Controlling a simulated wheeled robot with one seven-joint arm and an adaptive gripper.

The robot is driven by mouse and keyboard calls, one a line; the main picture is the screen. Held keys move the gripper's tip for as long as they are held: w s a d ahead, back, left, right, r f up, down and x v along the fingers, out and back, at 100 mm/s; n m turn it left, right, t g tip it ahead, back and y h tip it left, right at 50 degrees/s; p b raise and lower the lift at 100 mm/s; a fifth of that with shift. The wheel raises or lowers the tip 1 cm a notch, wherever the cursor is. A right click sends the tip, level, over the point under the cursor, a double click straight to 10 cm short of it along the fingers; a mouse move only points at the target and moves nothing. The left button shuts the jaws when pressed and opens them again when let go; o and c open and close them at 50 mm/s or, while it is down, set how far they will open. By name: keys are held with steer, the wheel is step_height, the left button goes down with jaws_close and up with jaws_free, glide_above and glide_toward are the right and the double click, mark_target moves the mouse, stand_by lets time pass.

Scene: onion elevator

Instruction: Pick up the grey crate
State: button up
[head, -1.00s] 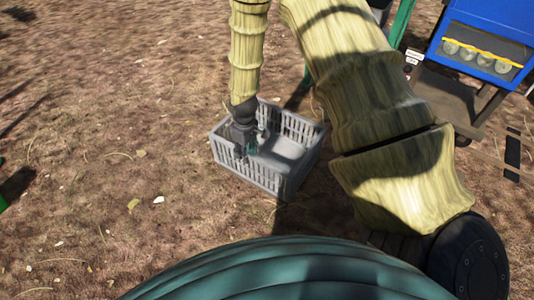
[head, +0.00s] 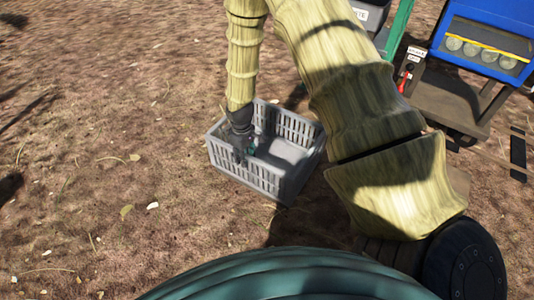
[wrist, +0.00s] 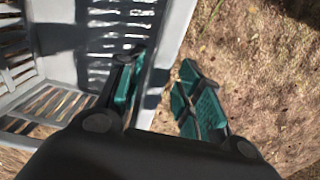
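The grey crate (head: 262,181) stands on the ground in the head view, open at the top, with slotted walls. My gripper (head: 243,154) is at the crate's near left wall, pointing down. In the wrist view, my gripper (wrist: 163,95) is open astride a crate wall (wrist: 162,65). One teal-padded finger is on the inside of the crate, close to the wall. The other finger is outside, with a visible gap to the wall. The crate's far side is partly hidden by my arm in the head view.
A blue machine (head: 484,35) with a row of round pale things and a dark stand (head: 455,100) are at the upper right. A green post (head: 399,30) stands beside it. Leaf-strewn bare ground (head: 90,140) is free left of the crate.

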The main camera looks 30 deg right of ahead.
steer(key=f+b, duration=0.2)
steer(key=f, duration=0.1)
steer(key=f+b, duration=0.1)
steer(key=f, duration=0.1)
steer(key=shift+s+d, duration=0.15)
steer(key=shift+s, duration=0.1)
jaws_close()
steer(key=shift+r, duration=0.1)
